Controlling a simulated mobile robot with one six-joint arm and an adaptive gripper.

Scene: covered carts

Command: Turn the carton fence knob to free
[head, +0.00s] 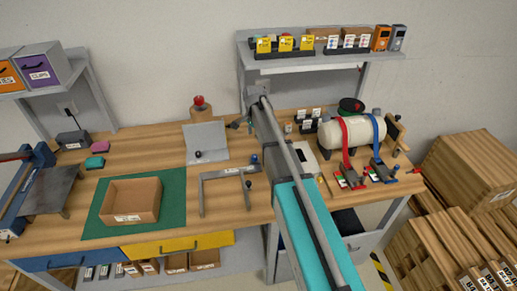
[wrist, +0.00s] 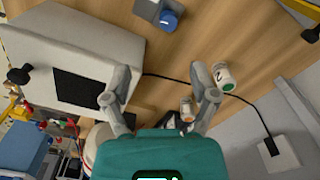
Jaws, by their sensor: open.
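In the head view, a grey angled fence frame (head: 203,188) stands on the bench, right of the open carton (head: 131,200). A small black knob (head: 248,183) is at its right side, and a blue knob (head: 254,159) stands just behind. I cannot tell which is the carton fence knob, or its setting. In the wrist view, a blue knob (wrist: 168,19) on a grey mount shows at the top, beyond my fingers. My gripper (wrist: 161,90) is open and empty above the bench, apart from the knobs. My arm hides its fingers in the head view.
A pale box with a black panel (wrist: 78,62) lies close to my left finger. A small white container with a green end (wrist: 222,76) is near the right finger. The strapped tank (head: 350,132) and clamps stand at right; a shelf (head: 320,56) hangs above.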

